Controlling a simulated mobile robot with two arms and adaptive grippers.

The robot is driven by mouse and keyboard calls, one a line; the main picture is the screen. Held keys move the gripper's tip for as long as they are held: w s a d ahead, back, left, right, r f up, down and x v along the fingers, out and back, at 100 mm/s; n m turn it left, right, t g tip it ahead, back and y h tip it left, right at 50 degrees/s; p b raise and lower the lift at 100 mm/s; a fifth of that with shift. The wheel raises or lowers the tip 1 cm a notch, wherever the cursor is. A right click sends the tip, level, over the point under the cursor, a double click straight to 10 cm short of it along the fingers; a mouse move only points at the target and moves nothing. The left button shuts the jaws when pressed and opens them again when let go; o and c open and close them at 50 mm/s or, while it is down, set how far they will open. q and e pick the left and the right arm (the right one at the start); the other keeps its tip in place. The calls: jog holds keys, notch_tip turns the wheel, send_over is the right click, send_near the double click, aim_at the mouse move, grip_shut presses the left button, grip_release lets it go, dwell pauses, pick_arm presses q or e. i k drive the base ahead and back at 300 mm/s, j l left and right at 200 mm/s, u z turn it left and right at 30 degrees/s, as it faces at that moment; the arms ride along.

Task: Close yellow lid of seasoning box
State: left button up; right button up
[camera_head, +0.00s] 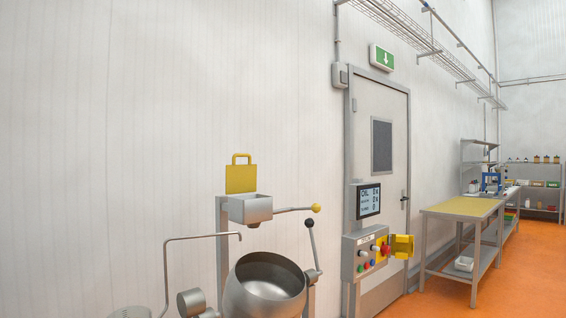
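The seasoning box (250,209) is a grey metal bin on a post, above a large round metal pot (265,287). Its yellow lid (241,179), with a handle on top, stands upright at the back of the box, so the box is open. Neither of my grippers shows in the head view.
A lever with a yellow knob (316,208) reaches right from the box, and a black-knobbed lever (310,224) stands beside the pot. A bent pipe (166,262) is at left. A control panel (366,254) with a screen (368,201) stands right. Orange floor (520,285) is open farther right.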

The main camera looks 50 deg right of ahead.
aim_at(239, 179)
jog(key=z, duration=1.35)
jog(key=i+l, duration=0.15)
jog(key=i+l+u, duration=0.1)
jog(key=i, duration=0.3)
